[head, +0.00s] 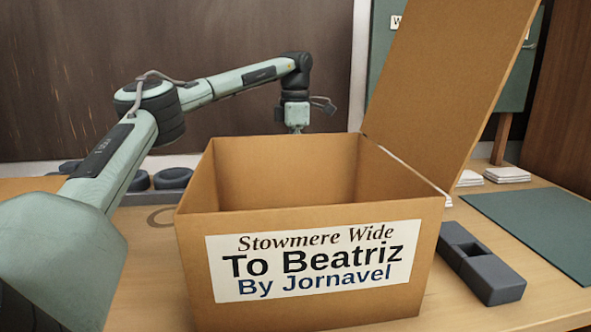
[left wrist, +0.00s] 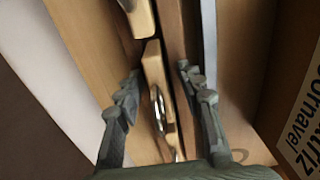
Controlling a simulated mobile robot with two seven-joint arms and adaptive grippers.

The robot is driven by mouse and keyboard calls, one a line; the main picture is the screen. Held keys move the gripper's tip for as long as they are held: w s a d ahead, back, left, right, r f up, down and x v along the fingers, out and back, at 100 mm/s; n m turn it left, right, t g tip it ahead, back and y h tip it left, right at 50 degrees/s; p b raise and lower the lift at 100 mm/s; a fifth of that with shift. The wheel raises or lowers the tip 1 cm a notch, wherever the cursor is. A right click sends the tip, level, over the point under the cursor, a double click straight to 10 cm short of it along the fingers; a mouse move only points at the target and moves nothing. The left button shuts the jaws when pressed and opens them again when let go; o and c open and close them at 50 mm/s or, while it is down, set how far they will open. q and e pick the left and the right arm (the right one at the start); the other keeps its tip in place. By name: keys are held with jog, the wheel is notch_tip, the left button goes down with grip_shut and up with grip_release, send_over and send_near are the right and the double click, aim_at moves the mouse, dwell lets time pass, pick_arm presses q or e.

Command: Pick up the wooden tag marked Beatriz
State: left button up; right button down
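My left gripper (head: 297,128) points down at the far side of the open cardboard box (head: 205,285), and its fingertips are hidden by the box in the head view. In the left wrist view, the gripper (left wrist: 162,88) has its two fingers apart. A narrow pale wooden piece (left wrist: 153,68) with a metal ring or loop (left wrist: 158,106) lies between them, with gaps to both fingers. A second wooden piece (left wrist: 141,18) shows beyond it. No lettering is readable on either piece, so I cannot tell which is marked Beatriz. My right gripper is in neither view.
The box's front label (head: 315,262) reads "Stowmere Wide To Beatriz By Jornavel". Its lid (head: 440,90) stands up at the right. A dark grey block (head: 482,264), green mat (head: 535,225) and white stacks (head: 507,174) lie right. Dark round items (head: 172,178) sit behind left.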

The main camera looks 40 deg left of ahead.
pick_arm(q)
grip_shut()
jog(key=shift+r, duration=0.15)
